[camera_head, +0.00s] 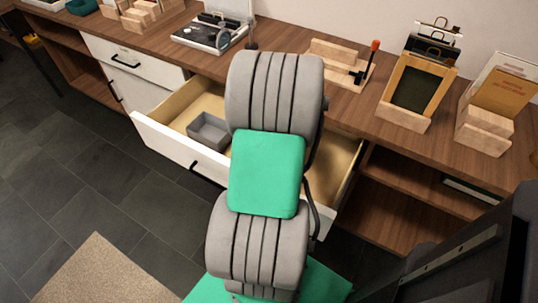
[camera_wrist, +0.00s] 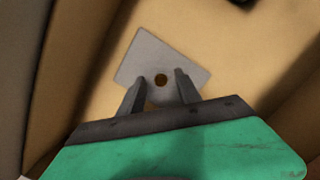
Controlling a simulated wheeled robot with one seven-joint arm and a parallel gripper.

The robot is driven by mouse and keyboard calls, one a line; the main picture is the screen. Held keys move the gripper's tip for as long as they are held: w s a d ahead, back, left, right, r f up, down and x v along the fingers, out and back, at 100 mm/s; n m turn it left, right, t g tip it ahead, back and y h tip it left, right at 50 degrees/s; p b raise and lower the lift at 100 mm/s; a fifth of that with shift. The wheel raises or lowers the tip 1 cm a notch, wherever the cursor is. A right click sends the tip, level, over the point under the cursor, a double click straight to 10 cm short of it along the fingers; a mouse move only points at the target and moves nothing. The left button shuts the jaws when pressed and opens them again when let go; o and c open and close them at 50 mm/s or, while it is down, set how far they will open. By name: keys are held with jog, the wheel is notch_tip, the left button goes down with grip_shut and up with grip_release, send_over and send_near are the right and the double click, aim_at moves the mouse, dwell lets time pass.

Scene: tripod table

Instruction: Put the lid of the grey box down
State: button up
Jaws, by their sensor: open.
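The lid (camera_wrist: 150,52) is a flat, light grey square with a round brown knob. It appears to lie on the wooden drawer floor in the wrist view. My gripper (camera_wrist: 160,76) is open above it, with one finger on each side of the knob; I cannot tell whether they touch the lid. The grey box (camera_head: 209,131) stands open-topped in the left part of the pulled-out drawer (camera_head: 165,140) in the head view. My arm hides the lid and gripper there.
The drawer's walls surround my gripper. A dark object (camera_wrist: 243,2) shows at the top edge of the wrist view. The wooden counter (camera_head: 345,110) above the drawer holds a black-framed device (camera_head: 210,33), a wooden stand with a red-tipped lever (camera_head: 345,65), and wooden holders (camera_head: 410,95).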

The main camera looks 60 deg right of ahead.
notch_tip(320, 180, up, 11)
jog(key=d+p, duration=0.1)
jog(key=p, duration=0.1)
jog(key=w+a+r+n, duration=0.1)
jog(key=w+a+n, duration=0.1)
jog(key=a+n, duration=0.1)
jog(key=w+a+r+n, duration=0.1)
jog(key=w+a+n, duration=0.2)
jog(key=a, duration=0.3)
jog(key=w+a+n+h, duration=0.1)
jog(key=w+a+n, duration=0.1)
jog(key=a+n, duration=0.2)
jog(key=shift+w+a+r+n, duration=0.35)
jog(key=shift+a+r+n, duration=0.05)
jog(key=shift+a, duration=0.3)
jog(key=s+a+n+t, duration=0.1)
jog(key=a+n, duration=1.4)
jog(key=a, duration=0.3)
jog(key=shift+s+a+r, duration=0.25)
jog(key=shift+s+a, duration=0.05)
jog(key=shift+s, duration=0.1)
